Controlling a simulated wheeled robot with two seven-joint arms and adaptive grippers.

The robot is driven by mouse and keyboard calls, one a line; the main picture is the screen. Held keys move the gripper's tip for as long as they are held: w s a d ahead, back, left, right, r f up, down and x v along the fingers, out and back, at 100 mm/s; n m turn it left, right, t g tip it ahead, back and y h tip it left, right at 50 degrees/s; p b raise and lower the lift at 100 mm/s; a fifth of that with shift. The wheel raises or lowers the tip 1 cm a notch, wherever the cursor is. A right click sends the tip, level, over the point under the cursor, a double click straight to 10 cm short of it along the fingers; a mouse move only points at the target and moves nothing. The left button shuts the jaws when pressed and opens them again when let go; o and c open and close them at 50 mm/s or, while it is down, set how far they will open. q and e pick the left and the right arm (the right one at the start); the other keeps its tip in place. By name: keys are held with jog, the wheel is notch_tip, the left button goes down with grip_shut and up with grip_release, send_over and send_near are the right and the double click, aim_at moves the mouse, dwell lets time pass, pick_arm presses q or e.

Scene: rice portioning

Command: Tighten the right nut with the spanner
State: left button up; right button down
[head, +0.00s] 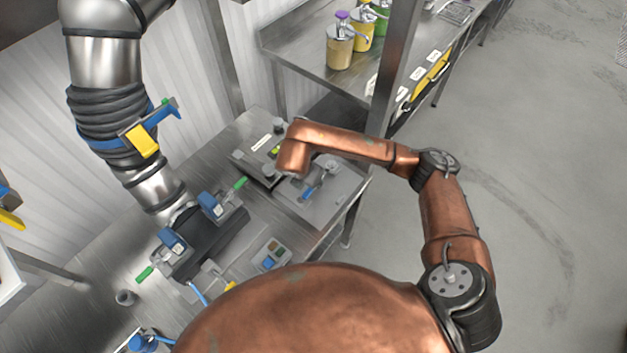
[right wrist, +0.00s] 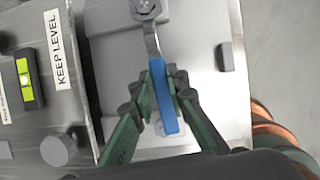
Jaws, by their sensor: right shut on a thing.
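The spanner (right wrist: 158,70) has a blue handle and a grey metal head. In the right wrist view it lies lengthwise, with its head at the top edge, at a round grey nut (right wrist: 146,6). The picture's edge cuts this off, so I cannot tell how well the jaw sits on it. My right gripper (right wrist: 160,101) has green fingers shut on the blue handle from both sides. In the head view the spanner's blue handle (head: 307,193) shows below the end of my copper right arm, over a grey plate. My left gripper is in neither view.
A grey knob (right wrist: 59,149) stands near. Blue-and-green fittings (head: 218,205) stand on the metal table (head: 105,270). Pump jars (head: 340,45) stand on the back bench.

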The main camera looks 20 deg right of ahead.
jog(key=shift+s+d+n+t+y+b, duration=0.45)
jog(key=shift+s+d+n, duration=0.65)
jog(key=shift+n, duration=0.5)
jog(key=shift+r+p, duration=0.75)
jog(key=shift+r, duration=0.5)
jog(key=shift+r+p, duration=0.8)
jog(key=shift+r, duration=1.1)
jog(key=shift+a, duration=0.1)
